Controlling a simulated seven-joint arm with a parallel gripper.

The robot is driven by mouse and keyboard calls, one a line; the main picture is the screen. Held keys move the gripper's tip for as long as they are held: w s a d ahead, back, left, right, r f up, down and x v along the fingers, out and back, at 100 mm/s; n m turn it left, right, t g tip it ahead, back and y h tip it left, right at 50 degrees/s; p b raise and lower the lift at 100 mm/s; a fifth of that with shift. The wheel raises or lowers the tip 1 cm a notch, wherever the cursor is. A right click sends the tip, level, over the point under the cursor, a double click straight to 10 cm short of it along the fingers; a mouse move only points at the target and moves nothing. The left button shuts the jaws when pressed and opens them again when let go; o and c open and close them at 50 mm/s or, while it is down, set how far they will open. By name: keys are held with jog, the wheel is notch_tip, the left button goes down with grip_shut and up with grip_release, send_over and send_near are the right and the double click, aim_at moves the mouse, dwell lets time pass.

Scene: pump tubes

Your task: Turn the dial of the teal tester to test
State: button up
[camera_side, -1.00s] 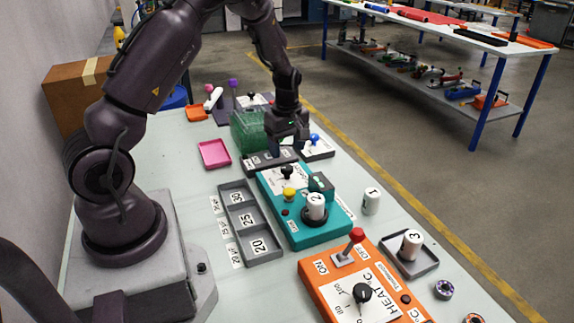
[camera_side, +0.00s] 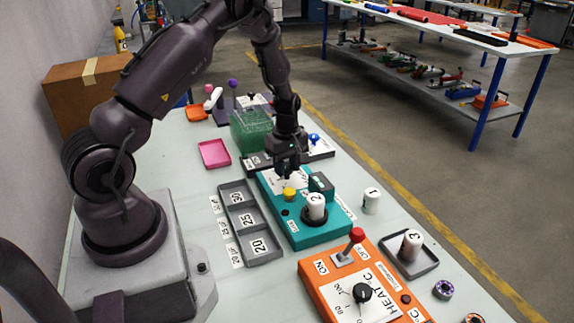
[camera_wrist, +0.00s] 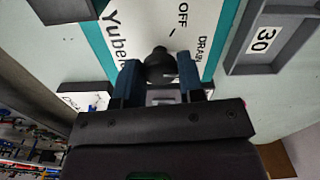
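The teal tester (camera_side: 318,236) lies on the bench in the middle of the side view, with a white label panel, a yellow button (camera_side: 289,194) and a white cylinder marked 2 (camera_side: 315,206) on it. Its black dial knob (camera_wrist: 160,66) shows in the wrist view near the printed words OFF and DRAIN; in the side view my gripper hides it. My gripper (camera_side: 287,172) points down over the tester's far end. In the wrist view, my gripper's blue fingers (camera_wrist: 159,75) stand on either side of the knob, very close. I cannot tell whether they press on it.
An orange heater box (camera_side: 352,277) with a red lever stands nearer the camera. A grey tray (camera_side: 249,222) with numbered compartments lies left of the tester, and a green rack (camera_side: 249,131) stands behind. White cylinder 1 (camera_side: 371,200) stands at right.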

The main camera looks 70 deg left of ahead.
aim_at(287, 167)
jog(key=shift+m, duration=0.3)
jog(key=m, duration=1.1)
dwell(0.9)
jog(key=o, duration=0.9)
jog(key=shift+r, duration=0.1)
notch_tip(287, 167, up, 13)
jog(key=shift+f, duration=0.1)
jog(key=shift+m, duration=0.3)
